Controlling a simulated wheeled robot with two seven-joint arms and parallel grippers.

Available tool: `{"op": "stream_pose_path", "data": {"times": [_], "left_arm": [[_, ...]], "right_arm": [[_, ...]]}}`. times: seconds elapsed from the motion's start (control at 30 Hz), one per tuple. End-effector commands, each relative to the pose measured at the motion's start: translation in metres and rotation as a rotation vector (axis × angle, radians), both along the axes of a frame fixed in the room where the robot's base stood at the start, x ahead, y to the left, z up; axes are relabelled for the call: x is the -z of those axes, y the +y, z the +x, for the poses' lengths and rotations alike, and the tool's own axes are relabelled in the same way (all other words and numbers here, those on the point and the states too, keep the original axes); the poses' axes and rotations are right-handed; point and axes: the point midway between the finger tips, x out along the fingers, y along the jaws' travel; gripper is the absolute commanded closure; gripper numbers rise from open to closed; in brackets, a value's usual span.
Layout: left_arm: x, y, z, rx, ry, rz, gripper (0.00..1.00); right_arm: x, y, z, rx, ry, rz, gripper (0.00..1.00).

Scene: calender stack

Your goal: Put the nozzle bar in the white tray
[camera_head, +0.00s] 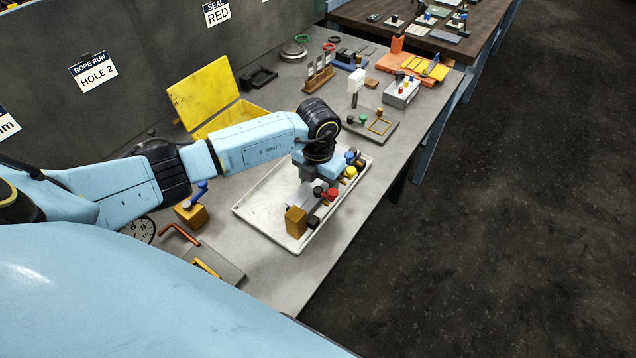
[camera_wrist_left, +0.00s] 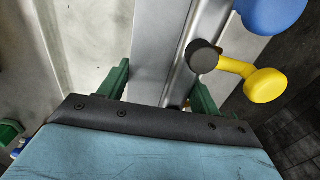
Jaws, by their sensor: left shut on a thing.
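The nozzle bar (camera_head: 309,206) is a grey bar with a brass-coloured block at its near end and red, black, yellow and blue nozzles along its right side. It lies over the white tray (camera_head: 262,207), lengthwise along its right part; I cannot tell whether it touches the tray floor. My left gripper (camera_head: 320,182) is shut on the bar around its middle and hides part of it. In the left wrist view, its green fingers (camera_wrist_left: 160,88) stand either side of the grey bar (camera_wrist_left: 163,40), with yellow and blue nozzles to the right. My right gripper is out of view.
A yellow open box (camera_head: 204,92) stands behind my left arm. A brass block with a blue handle (camera_head: 190,213) and a red hex key (camera_head: 180,233) lie left of the tray. A fixture plate (camera_head: 371,125) sits beyond it. The table's right edge is close.

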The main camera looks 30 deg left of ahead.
Motion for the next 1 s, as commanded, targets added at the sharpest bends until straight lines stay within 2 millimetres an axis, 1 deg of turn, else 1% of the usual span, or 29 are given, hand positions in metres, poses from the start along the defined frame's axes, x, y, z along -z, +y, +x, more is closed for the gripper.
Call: {"op": "stream_pose_path", "data": {"times": [0.13,0.17,0.3,0.33,0.57,0.67,0.77,1.0], "left_arm": [[0.002,0.000,0.001,0.000,-0.004,-0.001,0.89],[0.004,0.000,0.000,0.000,0.000,0.000,0.35],[0.003,0.000,0.000,0.000,0.001,0.000,0.17],[0.003,0.000,0.000,0.000,0.001,0.000,0.15],[0.002,-0.001,0.000,0.001,0.001,-0.002,0.15],[-0.002,-0.001,0.000,0.001,0.000,-0.002,0.15],[-0.014,0.000,0.001,0.002,-0.003,-0.001,0.15],[-0.066,0.000,0.001,0.002,-0.005,0.000,0.15]], "right_arm": [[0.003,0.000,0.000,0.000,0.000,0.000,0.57],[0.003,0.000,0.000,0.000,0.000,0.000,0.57],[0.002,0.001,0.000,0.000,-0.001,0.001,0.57],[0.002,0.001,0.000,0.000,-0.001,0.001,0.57],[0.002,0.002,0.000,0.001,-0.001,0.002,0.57],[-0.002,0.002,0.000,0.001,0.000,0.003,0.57],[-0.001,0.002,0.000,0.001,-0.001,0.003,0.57],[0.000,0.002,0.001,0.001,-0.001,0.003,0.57]]}}
